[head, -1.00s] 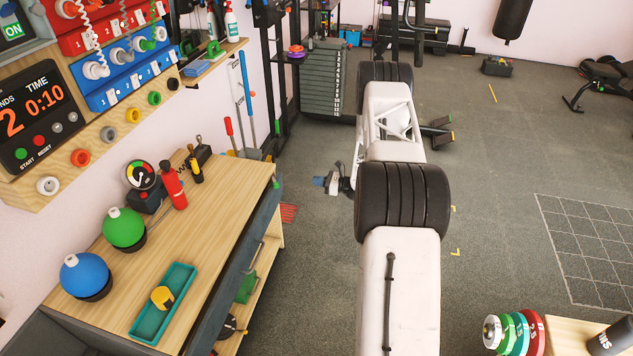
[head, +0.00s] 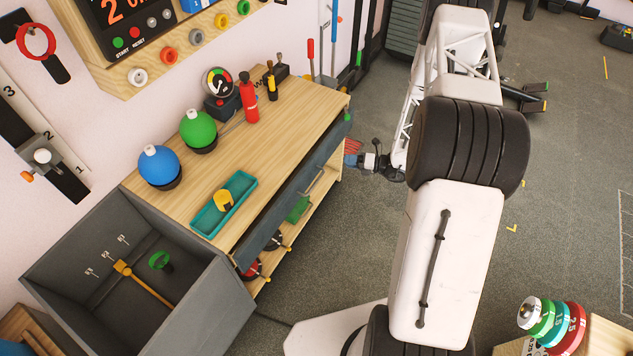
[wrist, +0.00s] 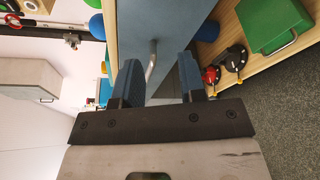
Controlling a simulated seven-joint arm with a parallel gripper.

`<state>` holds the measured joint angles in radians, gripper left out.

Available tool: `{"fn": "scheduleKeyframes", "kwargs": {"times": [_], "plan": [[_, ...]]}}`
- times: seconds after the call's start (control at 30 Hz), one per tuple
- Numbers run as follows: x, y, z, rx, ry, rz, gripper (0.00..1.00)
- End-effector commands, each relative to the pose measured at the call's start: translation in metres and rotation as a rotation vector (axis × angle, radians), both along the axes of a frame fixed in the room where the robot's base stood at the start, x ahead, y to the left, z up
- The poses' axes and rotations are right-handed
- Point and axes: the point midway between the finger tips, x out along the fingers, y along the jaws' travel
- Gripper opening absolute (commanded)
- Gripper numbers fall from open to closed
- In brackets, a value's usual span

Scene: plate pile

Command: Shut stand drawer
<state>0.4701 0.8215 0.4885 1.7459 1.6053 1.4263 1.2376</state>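The wooden stand (head: 290,115) has a dark blue-grey drawer front (head: 278,218) under its top, with a thin metal handle (head: 318,182). I cannot tell from the head view how far the drawer stands out. My gripper (head: 358,159) is off the right end of the stand, small and partly hidden by my arm. In the wrist view my gripper (wrist: 160,78) is open, its two blue fingers pointing at the blue drawer front (wrist: 172,20). The handle (wrist: 152,62) shows between the fingers, and no grip on it is visible.
On the stand top are a teal tray (head: 207,220), blue and green round weights and a red bottle (head: 249,97). A grey open bin (head: 190,325) stands at its near end. A green case (wrist: 270,25) lies on the lower shelf.

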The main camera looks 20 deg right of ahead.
Motion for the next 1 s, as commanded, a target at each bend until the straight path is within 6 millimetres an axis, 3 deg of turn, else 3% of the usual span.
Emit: {"fn": "scheduleKeyframes", "kwargs": {"times": [0.1,0.33,0.5,1.0], "plan": [[-0.031,0.034,-0.001,0.074,0.179,0.024,0.38],[-0.07,0.072,-0.001,0.162,0.41,0.045,0.38],[-0.078,0.079,-0.001,0.178,0.459,0.049,0.38],[-0.076,0.083,-0.002,0.178,0.458,0.05,0.38]]}}
